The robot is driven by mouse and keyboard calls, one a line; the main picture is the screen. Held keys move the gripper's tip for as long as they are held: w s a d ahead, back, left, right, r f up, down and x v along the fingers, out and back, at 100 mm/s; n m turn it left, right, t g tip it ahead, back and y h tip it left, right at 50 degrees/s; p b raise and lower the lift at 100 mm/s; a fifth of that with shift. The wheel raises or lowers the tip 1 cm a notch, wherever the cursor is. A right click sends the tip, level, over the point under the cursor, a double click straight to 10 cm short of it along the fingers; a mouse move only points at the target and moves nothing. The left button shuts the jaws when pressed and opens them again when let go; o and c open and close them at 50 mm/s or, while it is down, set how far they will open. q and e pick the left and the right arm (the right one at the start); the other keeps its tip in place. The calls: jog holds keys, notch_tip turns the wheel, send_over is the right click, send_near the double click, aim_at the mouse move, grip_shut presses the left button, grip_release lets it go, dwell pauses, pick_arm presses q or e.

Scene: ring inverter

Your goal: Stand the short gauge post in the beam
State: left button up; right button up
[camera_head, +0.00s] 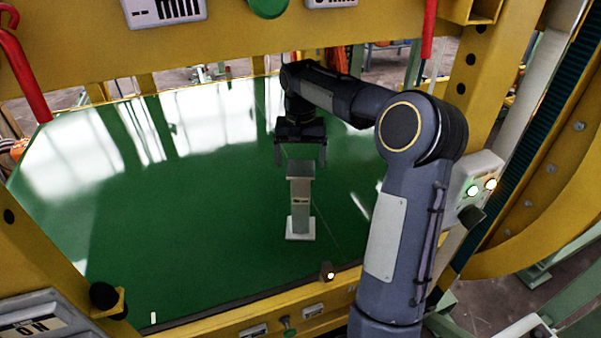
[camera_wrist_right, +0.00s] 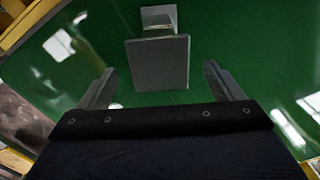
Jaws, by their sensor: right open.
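The short gauge post (camera_head: 301,205) is a pale grey upright post with a square top cap and a wider white foot. It stands upright on the green surface (camera_head: 150,215) in the head view. In the right wrist view its square grey top (camera_wrist_right: 158,63) lies ahead of the jaws, with part of the foot beyond it. My right gripper (camera_head: 301,163) is open and empty just behind the post's top, its two fingers apart. In the right wrist view the fingers of my right gripper (camera_wrist_right: 160,85) are spread wider than the post's top. My left gripper is not in view.
Yellow beams frame the green surface; the front one (camera_head: 210,325) carries small labels and a lit knob (camera_head: 328,271). A grey box with lit buttons (camera_head: 478,185) is at the right. The green surface left of the post is clear.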

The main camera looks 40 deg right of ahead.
notch_tip(320, 180, up, 6)
jog(key=shift+f, duration=0.25)
jog(key=s+a+n+t+y, duration=0.2)
jog(key=s+a+n+t, duration=0.25)
jog(key=s+a, duration=1.25)
jog(key=s+a+f+n+t+y, duration=0.1)
jog(key=s+a+f+n, duration=0.1)
jog(key=s+f, duration=0.4)
jog(key=s+a, duration=0.1)
jog(key=s, duration=0.1)
jog(key=shift+s+a+f+y, duration=0.3)
jog(key=shift+y, duration=0.1)
